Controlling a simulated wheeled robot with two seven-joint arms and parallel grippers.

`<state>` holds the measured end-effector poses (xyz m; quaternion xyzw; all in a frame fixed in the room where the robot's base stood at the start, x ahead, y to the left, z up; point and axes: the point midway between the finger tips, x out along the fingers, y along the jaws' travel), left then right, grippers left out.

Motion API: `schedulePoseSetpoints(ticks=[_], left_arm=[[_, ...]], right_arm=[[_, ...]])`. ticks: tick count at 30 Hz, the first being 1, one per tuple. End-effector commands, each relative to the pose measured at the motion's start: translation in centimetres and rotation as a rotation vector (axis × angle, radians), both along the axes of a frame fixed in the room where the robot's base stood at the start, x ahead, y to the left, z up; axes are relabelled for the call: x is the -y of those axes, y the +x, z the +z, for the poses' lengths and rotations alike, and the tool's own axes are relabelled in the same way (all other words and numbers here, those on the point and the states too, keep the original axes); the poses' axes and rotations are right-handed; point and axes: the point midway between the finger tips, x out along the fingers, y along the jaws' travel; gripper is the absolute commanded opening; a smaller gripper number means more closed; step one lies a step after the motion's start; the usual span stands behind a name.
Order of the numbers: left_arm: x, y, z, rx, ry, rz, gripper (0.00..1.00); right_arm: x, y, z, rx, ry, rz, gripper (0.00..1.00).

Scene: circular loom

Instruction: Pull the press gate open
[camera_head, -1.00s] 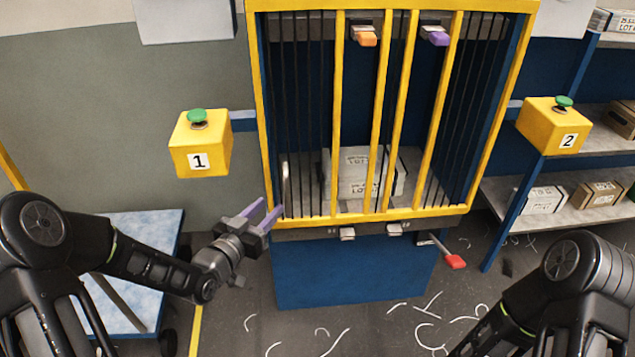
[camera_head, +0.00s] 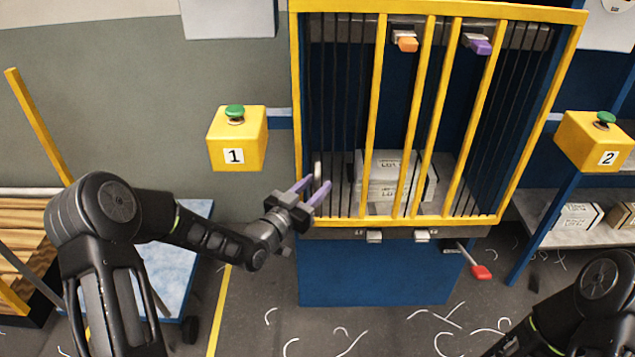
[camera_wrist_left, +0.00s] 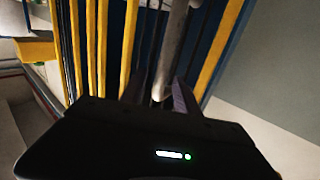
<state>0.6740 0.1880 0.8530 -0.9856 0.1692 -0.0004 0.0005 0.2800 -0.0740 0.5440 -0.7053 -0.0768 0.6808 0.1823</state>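The press gate (camera_head: 368,120) is a yellow frame with yellow and dark bars on the front of the blue press, and it looks shut. A short grey upright handle (camera_head: 318,168) is on its lower left side. My left gripper (camera_head: 318,184) is at the handle's lower end, its purple fingers apart. In the left wrist view the handle (camera_wrist_left: 175,50) comes down between the two spread fingers (camera_wrist_left: 160,92). I cannot tell whether a finger touches it. My right arm shows at the lower right, but its gripper is out of view.
Yellow button box 1 (camera_head: 237,138) is left of the gate, above my left forearm. Button box 2 (camera_head: 594,140) is on the right. Boxes (camera_head: 384,172) sit behind the bars. A red-tipped lever (camera_head: 480,271) sticks out below. The floor in front has pale scraps.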

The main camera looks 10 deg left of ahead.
Motion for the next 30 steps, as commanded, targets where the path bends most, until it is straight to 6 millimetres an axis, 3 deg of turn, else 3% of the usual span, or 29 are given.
schedulePoseSetpoints(ticks=[4,12,26,30], left_arm=[[0.39,1.13,0.02,0.000,-0.001,0.001,0.38],[0.44,1.27,-0.04,-0.001,-0.001,0.001,0.38],[0.43,1.24,-0.04,-0.001,-0.001,0.001,0.01],[0.43,1.24,-0.04,-0.001,-0.001,0.001,0.00]], right_arm=[[0.00,0.00,0.19,0.000,0.000,0.000,0.00],[0.00,0.00,0.17,0.000,0.000,0.000,0.00],[0.00,0.00,0.17,0.000,0.000,0.000,0.00],[-0.01,0.00,0.17,0.000,0.000,0.000,0.00]])
